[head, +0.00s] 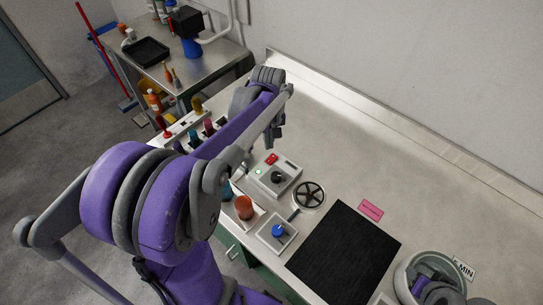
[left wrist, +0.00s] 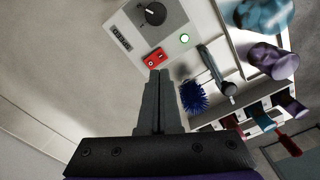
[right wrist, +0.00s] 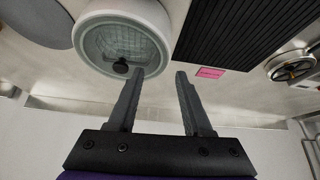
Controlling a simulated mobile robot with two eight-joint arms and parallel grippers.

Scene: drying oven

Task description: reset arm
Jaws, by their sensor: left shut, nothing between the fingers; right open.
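My left arm reaches across the head view, with its gripper (head: 277,132) pointing down over the bench behind the control box. In the left wrist view the left gripper (left wrist: 160,76) has its fingers together and empty, in front of the red switch (left wrist: 155,57) of the control box (left wrist: 160,28). My right gripper (right wrist: 160,76) is open and empty in the right wrist view. A round glass-fronted vessel (right wrist: 122,22) with a dark knob lies just beyond its left finger. I cannot tell whether they touch.
The control box (head: 279,180) stands beside a handwheel (head: 309,195), a blue knob (head: 278,230) and a black ribbed mat (head: 345,252). A blue brush (left wrist: 194,96) and a rack of bottles are near the left gripper. The bench's back right is clear.

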